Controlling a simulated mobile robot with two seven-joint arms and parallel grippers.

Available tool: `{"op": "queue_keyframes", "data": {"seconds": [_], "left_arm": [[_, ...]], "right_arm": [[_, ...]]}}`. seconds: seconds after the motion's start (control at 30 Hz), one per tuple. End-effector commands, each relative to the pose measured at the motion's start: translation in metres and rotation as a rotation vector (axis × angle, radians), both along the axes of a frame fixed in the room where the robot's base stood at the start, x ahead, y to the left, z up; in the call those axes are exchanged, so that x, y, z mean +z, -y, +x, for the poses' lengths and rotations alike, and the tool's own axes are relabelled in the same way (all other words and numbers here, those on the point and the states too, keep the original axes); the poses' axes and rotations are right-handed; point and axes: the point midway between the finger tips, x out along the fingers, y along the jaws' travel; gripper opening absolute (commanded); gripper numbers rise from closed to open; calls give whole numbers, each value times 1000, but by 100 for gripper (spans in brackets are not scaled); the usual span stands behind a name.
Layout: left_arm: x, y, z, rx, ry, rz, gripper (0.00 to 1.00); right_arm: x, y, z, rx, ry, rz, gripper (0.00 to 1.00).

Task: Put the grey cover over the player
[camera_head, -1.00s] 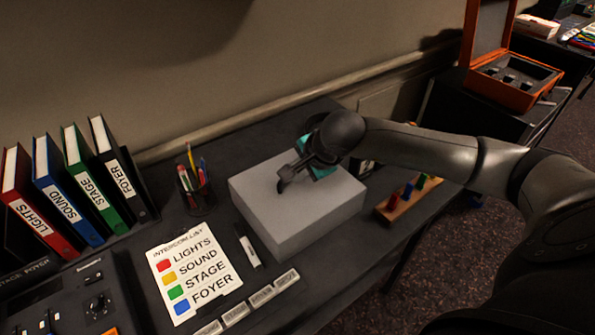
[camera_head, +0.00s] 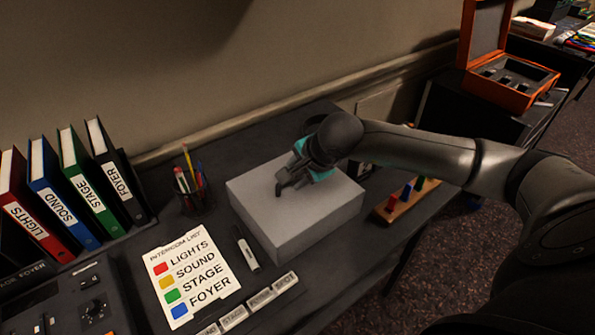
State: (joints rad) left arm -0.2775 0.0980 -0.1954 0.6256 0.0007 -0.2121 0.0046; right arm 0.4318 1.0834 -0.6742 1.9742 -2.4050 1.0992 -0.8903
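The grey cover (camera_head: 310,226) is a plain box shape on the desk, with its top and front sides showing. It looks level, and no player shows; whatever is under the cover is hidden. My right gripper (camera_head: 288,186) is over the middle of the cover's top, reaching in from the right with its fingers pointing down and left. The fingertips are close to or touching the top. Whether they are apart or hold some part of the cover is too small to tell. My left gripper is not in view.
Left of the cover are a pen cup (camera_head: 190,190), a marker (camera_head: 246,250), the intercom list (camera_head: 192,272) and several binders (camera_head: 62,195). Right of it is a wooden block with coloured pegs (camera_head: 405,200). An open orange case (camera_head: 510,78) stands at the back right.

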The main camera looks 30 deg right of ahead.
Motion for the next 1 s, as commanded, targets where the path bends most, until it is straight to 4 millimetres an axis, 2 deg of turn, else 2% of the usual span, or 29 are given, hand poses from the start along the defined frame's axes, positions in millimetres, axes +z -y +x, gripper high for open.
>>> {"op": "queue_keyframes", "data": {"seconds": [0.17,0.5,0.7,1.0], "left_arm": [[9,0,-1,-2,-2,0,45],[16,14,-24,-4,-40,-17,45],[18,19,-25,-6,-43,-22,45],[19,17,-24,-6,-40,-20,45]], "right_arm": [[8,0,0,0,0,0,44],[62,4,-37,1,1,-7,44],[89,5,-55,-1,0,-4,44],[104,4,-66,0,0,0,44]]}}
